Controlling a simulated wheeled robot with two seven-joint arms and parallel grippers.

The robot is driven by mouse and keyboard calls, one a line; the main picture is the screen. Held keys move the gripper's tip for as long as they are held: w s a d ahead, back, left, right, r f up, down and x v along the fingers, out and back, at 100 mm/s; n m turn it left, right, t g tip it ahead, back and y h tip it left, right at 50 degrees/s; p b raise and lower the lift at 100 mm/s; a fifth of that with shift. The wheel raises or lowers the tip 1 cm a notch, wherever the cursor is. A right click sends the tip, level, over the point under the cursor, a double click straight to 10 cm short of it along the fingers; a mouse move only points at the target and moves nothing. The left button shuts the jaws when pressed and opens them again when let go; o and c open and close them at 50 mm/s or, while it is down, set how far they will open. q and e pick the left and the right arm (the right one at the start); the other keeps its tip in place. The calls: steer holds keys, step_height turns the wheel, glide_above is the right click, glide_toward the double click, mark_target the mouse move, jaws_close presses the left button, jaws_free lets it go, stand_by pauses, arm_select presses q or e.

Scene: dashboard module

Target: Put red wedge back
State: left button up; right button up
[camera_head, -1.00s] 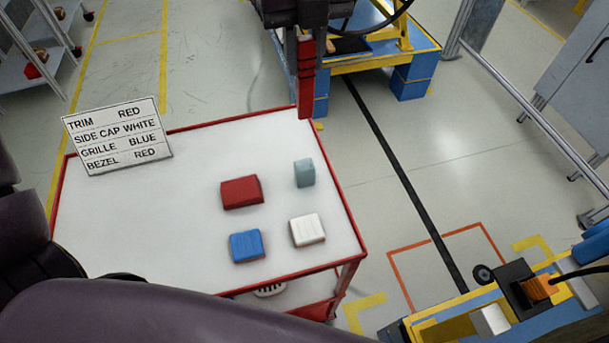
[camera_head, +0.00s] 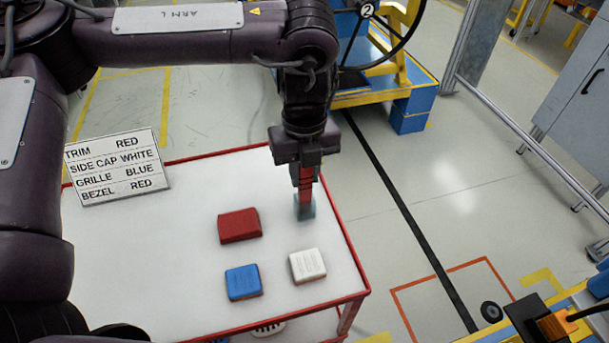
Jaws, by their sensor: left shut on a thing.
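A red block (camera_head: 240,226), the only loose red piece on the cart and likely the wedge, lies flat on the white cart top. My left gripper (camera_head: 305,199) comes down from above with red fingers. It is shut on a small grey-green block (camera_head: 306,213) that stands upright near the cart's right edge. The fingers hide the block's upper part, and it appears still at the cart surface. The red block lies to the left of this gripper, apart from it. My right gripper is not in view.
The red-rimmed cart top (camera_head: 130,250) also carries a blue block (camera_head: 243,282) and a white block (camera_head: 307,266) in front. A label sign (camera_head: 118,166) stands at its back left. The cart's left part is clear. A yellow-blue fixture (camera_head: 530,320) is at lower right.

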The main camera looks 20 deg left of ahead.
arm_select(q)
steer(key=shift+f, duration=0.55)
jaws_close()
steer(key=shift+s+f, duration=0.1)
steer(key=shift+s, duration=0.05)
steer(key=o, duration=0.5)
jaws_free()
steer(key=o, duration=0.5)
steer(key=shift+w+f, duration=0.15)
steer(key=shift+w, duration=0.05)
steer(key=shift+r, duration=0.2)
step_height(320, 180, up, 12)
steer(key=shift+p, duration=0.45)
